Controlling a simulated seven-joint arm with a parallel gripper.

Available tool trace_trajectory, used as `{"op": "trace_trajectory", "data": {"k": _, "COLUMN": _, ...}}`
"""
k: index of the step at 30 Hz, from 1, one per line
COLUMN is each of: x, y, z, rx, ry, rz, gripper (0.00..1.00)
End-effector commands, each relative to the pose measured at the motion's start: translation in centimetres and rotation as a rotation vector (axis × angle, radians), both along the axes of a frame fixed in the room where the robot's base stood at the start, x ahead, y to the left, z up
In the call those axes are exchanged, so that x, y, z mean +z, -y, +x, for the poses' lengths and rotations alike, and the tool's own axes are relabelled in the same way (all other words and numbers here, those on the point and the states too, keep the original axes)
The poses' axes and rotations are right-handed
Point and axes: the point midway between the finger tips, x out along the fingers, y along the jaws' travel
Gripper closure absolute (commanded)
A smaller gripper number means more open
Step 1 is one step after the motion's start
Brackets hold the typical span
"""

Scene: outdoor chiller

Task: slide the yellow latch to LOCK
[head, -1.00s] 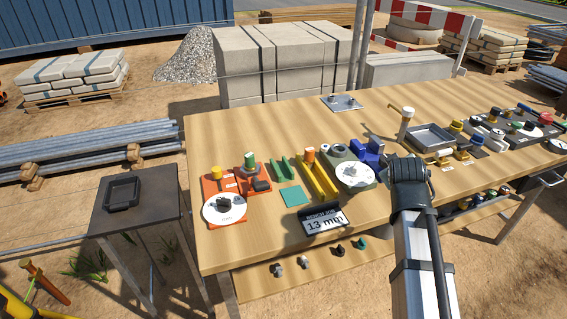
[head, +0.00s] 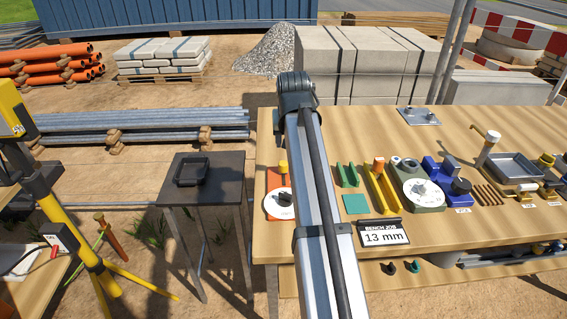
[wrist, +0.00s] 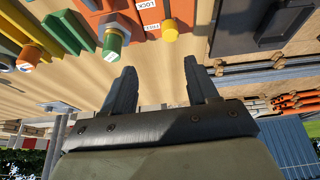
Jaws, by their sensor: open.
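The yellow latch knob (wrist: 170,32) shows near the top of the wrist view, on the edge of an orange panel (wrist: 149,10). A white label reading LOCK lies beside the latch, and a second label nearer the knob is hard to read. In the head view the yellow latch (head: 283,167) stands upright on the panel, which my arm partly covers. My gripper (wrist: 157,78) is open, with nothing between its fingers, and is apart from the latch.
A green-capped bolt (wrist: 113,43) on the orange panel stands close to the latch. Green and yellow blocks and a white-dial fixture (head: 420,192) sit to the right on the bench. A dark stool (head: 222,180) with a black tray (head: 192,171) stands left of the bench.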

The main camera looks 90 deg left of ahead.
Motion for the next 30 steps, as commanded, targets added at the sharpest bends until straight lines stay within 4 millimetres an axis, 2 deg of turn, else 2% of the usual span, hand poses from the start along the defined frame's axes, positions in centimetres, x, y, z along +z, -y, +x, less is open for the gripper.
{"op": "trace_trajectory", "data": {"k": 3, "x": 0.2, "y": -0.2, "z": -1.6, "rx": 0.001, "ry": -0.013, "rz": -0.018, "gripper": 0.41}}
{"op": "trace_trajectory", "data": {"k": 8, "x": -0.7, "y": -0.5, "z": -1.9, "rx": 0.0, "ry": -0.015, "rz": -0.023, "gripper": 0.41}}
{"op": "trace_trajectory", "data": {"k": 24, "x": -9.0, "y": -4.0, "z": -1.8, "rx": 0.001, "ry": -0.015, "rz": -0.022, "gripper": 0.41}}
{"op": "trace_trajectory", "data": {"k": 30, "x": -11.3, "y": -4.9, "z": -1.8, "rx": 0.001, "ry": -0.015, "rz": -0.021, "gripper": 0.41}}
